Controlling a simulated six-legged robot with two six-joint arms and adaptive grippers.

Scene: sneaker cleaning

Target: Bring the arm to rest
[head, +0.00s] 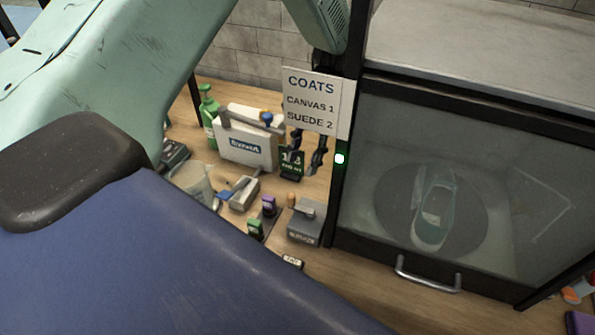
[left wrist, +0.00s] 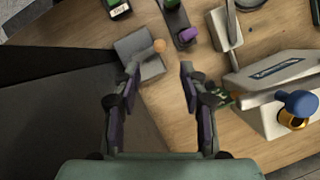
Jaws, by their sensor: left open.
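My left arm (head: 110,60) is pale green and comes in from the upper left of the head view. Its gripper (head: 307,155) hangs over the bench beside the booth, partly hidden by a white sign. In the left wrist view the gripper (left wrist: 160,76) has its two dark fingers apart, with bare wood and a grey box's edge between and below them. Nothing is held. My right gripper is not in view.
The sign (head: 311,100) reads COATS, CANVAS 1, SUEDE 2. A glazed booth (head: 385,150) with a shoe (head: 434,212) on a round plate stands at right. The wooden bench holds a white case (head: 245,148), a green bottle (head: 209,108) and a grey box (head: 305,224).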

